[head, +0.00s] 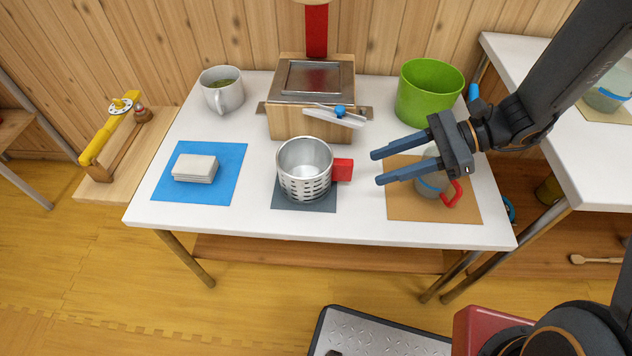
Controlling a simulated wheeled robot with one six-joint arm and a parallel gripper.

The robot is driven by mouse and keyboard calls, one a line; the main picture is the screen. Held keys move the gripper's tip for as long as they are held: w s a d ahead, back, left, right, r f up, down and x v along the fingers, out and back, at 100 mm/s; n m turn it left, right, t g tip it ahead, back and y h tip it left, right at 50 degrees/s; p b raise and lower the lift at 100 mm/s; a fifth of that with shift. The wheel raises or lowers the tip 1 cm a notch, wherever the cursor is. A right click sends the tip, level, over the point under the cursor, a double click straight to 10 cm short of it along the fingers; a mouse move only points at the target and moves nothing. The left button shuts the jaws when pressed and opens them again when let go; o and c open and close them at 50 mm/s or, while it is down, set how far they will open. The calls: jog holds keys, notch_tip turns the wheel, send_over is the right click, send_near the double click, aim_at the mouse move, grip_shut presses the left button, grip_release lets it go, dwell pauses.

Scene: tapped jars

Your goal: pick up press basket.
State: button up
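The press basket (305,171) is a silver perforated metal cup with a red handle (342,170) pointing right. It stands upright on a dark grey mat (324,204) at the front middle of the white table. My gripper (376,168) comes in from the right, to the right of the red handle, with its two blue-grey fingers pointing left. The fingers are apart with nothing between them. The gripper is open and does not appear to touch the basket.
A jar with a red clip (451,195) on a tan mat (403,207) is partly hidden under my gripper. A wooden press (296,123) with a tilted spout (333,117) stands behind the basket. A green bucket (429,92), a white mug (222,92) and white cloths on a blue mat (219,158) stand around.

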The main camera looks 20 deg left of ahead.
aim_at(347, 165)
jog(key=shift+m+t+y, duration=0.4)
jog(key=shift+m+y, duration=0.3)
jog(key=shift+m, duration=0.1)
jog(key=a+f, duration=0.1)
jog(key=a, duration=0.1)
jog(key=a+f+b, duration=0.1)
jog(key=a+f, duration=0.1)
jog(key=a, duration=0.1)
jog(key=w+a+f, duration=0.1)
jog(key=a, duration=0.2)
jog(key=shift+w+a+f, duration=0.1)
jog(key=shift+a+f, duration=0.15)
jog(key=shift+f, duration=0.1)
grip_shut()
